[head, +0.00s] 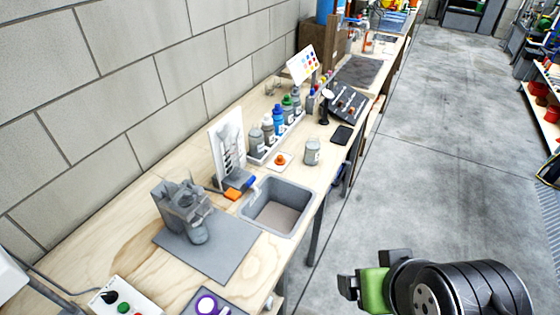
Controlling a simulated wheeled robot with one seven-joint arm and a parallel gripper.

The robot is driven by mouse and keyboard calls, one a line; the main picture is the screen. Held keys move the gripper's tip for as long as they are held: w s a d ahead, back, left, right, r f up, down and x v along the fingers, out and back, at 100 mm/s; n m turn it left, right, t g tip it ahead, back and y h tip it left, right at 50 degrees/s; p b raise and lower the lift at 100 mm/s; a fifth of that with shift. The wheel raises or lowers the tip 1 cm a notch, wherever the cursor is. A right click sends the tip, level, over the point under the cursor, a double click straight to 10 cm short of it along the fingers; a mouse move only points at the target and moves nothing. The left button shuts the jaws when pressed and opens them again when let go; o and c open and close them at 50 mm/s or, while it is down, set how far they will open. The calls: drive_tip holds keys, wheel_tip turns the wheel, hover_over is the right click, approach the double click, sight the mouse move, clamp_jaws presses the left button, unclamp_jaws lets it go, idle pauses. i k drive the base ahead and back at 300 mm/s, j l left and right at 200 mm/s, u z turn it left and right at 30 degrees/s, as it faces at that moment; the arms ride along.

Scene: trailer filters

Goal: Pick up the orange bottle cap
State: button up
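The orange bottle cap (280,160) sits on a small pale square on the wooden bench (140,240), between the row of bottles and a grey open bottle. My gripper (362,288) is at the lower right, over the concrete floor and away from the bench. One green finger pad and dark finger parts show on it. The gripper is seen from the side, so whether its fingers are apart cannot be told. The cap is well up and left of it in the picture.
A grey bottle (312,151) stands just right of the cap. A rack of bottles (278,122) stands behind it. A grey bin (283,188) lies in front. A grey fixture (183,203) stands at left. The floor (420,170) beside the bench is clear.

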sight(280, 160)
drive_tip(key=l+u, duration=0.4)
drive_tip(key=i+l+u, duration=0.1)
drive_tip(key=l+u, duration=0.55)
drive_tip(key=u, duration=0.15)
drive_tip(key=i+l+u, duration=0.1)
drive_tip(key=l+u, duration=0.15)
drive_tip(key=u, duration=0.2)
drive_tip(key=i+l+u, duration=0.1)
drive_tip(key=l+u, duration=0.15)
drive_tip(key=u, duration=0.15)
drive_tip(key=l+u, duration=0.3)
drive_tip(key=u, duration=0.15)
drive_tip(key=l+u, duration=0.3)
drive_tip(key=u, duration=0.15)
drive_tip(key=l+u, duration=0.3)
drive_tip(key=u, duration=0.15)
drive_tip(key=l+u, duration=0.3)
drive_tip(key=i+l+u, duration=0.1)
drive_tip(key=u, duration=0.15)
drive_tip(key=l, duration=0.1)
